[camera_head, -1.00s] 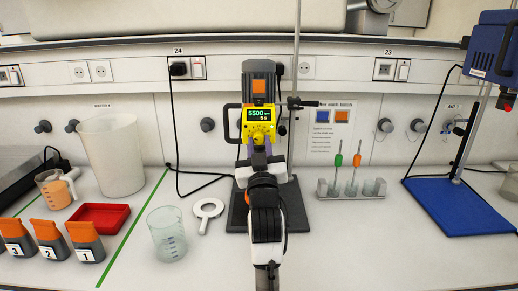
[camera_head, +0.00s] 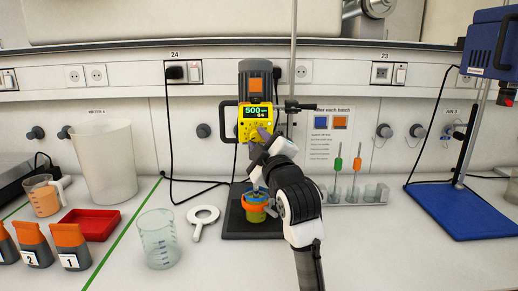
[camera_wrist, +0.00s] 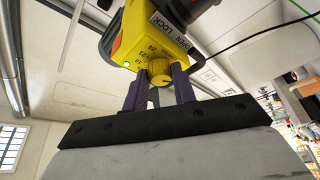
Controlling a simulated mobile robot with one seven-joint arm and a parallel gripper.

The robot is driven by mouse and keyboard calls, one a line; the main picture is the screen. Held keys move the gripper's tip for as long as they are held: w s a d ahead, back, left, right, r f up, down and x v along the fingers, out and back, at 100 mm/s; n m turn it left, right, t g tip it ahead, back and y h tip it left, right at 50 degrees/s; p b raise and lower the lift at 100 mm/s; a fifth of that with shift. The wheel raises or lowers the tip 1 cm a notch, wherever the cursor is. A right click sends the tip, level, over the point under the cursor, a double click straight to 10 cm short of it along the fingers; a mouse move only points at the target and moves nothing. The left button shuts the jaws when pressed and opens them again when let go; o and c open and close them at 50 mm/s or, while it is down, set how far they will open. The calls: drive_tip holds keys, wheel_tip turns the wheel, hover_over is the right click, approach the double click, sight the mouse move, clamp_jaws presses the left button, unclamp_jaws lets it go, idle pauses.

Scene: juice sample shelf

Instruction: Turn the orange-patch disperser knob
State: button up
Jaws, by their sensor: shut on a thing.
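The disperser (camera_head: 257,118) has a grey motor with an orange patch (camera_head: 256,84) and a yellow control head. Its green display (camera_head: 257,112) reads about 500. The yellow ribbed knob (camera_wrist: 159,71) sits on the underside of the head, with a printed number scale beside it in the wrist view. My gripper (camera_wrist: 160,80) has its two purple fingers on either side of the knob and is shut on it. In the head view my gripper (camera_head: 262,138) reaches the head from the lower right, tilted, and hides the knob.
A vessel with an orange band (camera_head: 254,208) stands on the dark base plate (camera_head: 235,224) below the disperser. A rack (camera_head: 362,192) and a blue-based stand (camera_head: 460,212) are right.

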drive_tip(key=shift+n, duration=0.6)
drive_tip(key=o, duration=1)
drive_tip(key=b+v, duration=0.4)
drive_tip(key=v, duration=0.9)
drive_tip(key=shift+s+d+r, duration=0.2)
drive_tip(key=shift+s, duration=0.2)
